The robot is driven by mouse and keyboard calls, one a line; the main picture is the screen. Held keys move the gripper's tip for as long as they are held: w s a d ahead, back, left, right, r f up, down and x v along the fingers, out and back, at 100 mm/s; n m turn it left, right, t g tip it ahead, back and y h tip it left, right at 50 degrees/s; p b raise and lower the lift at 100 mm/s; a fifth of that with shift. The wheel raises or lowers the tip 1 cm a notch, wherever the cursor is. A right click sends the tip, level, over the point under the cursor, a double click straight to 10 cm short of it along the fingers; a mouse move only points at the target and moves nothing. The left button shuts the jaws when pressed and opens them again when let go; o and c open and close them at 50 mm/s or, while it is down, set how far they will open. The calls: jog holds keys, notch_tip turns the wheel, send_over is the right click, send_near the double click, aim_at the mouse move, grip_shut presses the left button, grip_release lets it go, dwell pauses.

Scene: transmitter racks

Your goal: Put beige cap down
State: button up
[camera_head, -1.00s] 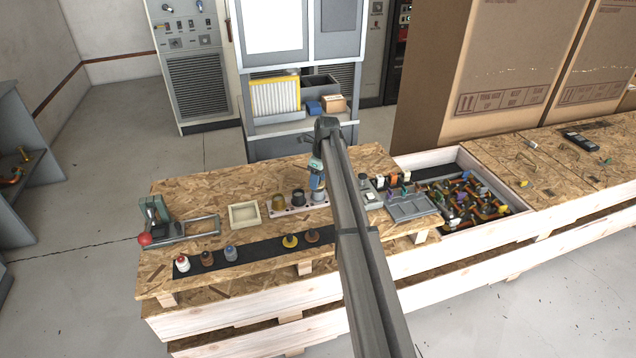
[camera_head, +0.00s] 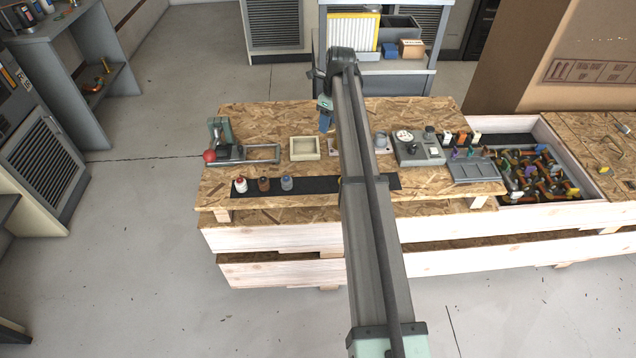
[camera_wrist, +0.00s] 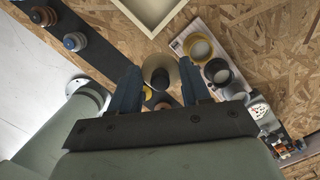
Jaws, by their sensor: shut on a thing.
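My gripper (camera_wrist: 161,84) is shut on a beige cap (camera_wrist: 174,66), a short round piece with a dark middle, held between its two blue-grey fingers. In the head view my gripper (camera_head: 325,118) is above the bench, just right of the square beige tray (camera_head: 304,158); the cap cannot be made out there. The wrist view shows the tray (camera_wrist: 133,14) ahead of the fingers. The cap appears held above the bench, but its height is hard to judge.
A pale holder (camera_wrist: 180,43) with a row of round cups lies right of the fingers. A black strip (camera_wrist: 103,57) with several capped pieces runs along the left. A clamp with a red ball (camera_head: 209,155) stands at the bench's left. Bare board lies around the tray.

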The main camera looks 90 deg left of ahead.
jog(key=s+d+f, duration=0.1)
jog(key=s+d, duration=0.4)
jog(key=d, duration=0.2)
jog(key=m, duration=0.2)
send_over(315, 184)
jog(key=shift+f, duration=0.75)
jog(key=shift+w+d+f, duration=0.1)
jog(key=shift+f, duration=2.3)
jog(key=shift+w+d+f, duration=0.1)
jog(key=shift+f, duration=2.3)
jog(key=shift+f, duration=0.15)
jog(key=o, duration=1)
jog(key=shift+o, duration=0.2)
notch_tip(315, 184, up, 12)
jog(key=w+d, duration=0.1)
jog(key=shift+w+d, duration=0.1)
